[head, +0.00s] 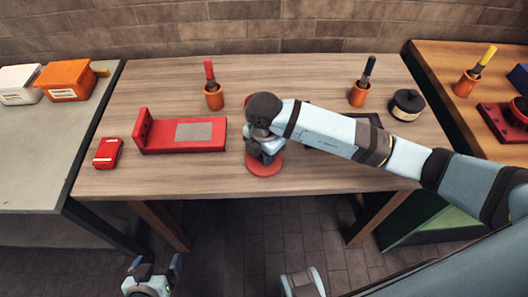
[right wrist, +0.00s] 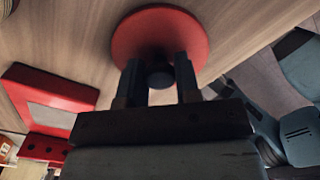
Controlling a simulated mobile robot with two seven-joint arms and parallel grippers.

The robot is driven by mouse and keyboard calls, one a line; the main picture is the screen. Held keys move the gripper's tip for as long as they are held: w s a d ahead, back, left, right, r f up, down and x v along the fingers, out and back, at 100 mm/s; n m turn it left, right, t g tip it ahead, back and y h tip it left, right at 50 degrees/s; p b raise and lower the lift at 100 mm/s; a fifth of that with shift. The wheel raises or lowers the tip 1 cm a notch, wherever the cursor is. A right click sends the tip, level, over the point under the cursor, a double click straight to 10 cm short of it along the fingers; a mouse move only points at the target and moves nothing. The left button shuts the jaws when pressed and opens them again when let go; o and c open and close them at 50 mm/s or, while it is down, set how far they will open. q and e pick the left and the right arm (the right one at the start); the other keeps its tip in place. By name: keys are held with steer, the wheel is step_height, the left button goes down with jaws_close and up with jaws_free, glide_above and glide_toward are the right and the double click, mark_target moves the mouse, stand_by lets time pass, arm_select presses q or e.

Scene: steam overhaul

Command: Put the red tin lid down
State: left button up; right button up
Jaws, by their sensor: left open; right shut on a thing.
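The red tin lid (head: 265,166) is a round red disc over the front middle of the wooden table. My right gripper (head: 266,152) is shut on its dark knob from above. In the right wrist view the lid (right wrist: 160,36) lies beyond the two fingers (right wrist: 158,85), with the knob (right wrist: 159,76) between them. I cannot tell whether the lid touches the tabletop. My left gripper (head: 153,268) is open and empty, low in front of the table.
A red fixture (head: 155,132) with a grey plate and a small red box (head: 107,153) stand left on the table (head: 205,178). Orange cups (head: 214,98) and (head: 358,96) hold tools at the back. A dark-lidded tin (head: 407,104) is at right. My right arm hides part of a dark tray (head: 375,121).

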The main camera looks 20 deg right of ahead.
steer(key=o, duration=0.9)
steer(key=shift+f, duration=0.1)
steer(key=shift+r, duration=0.5)
step_height(320, 180, up, 11)
steer(key=shift+r+p, duration=0.2)
steer(key=shift+p, duration=0.15)
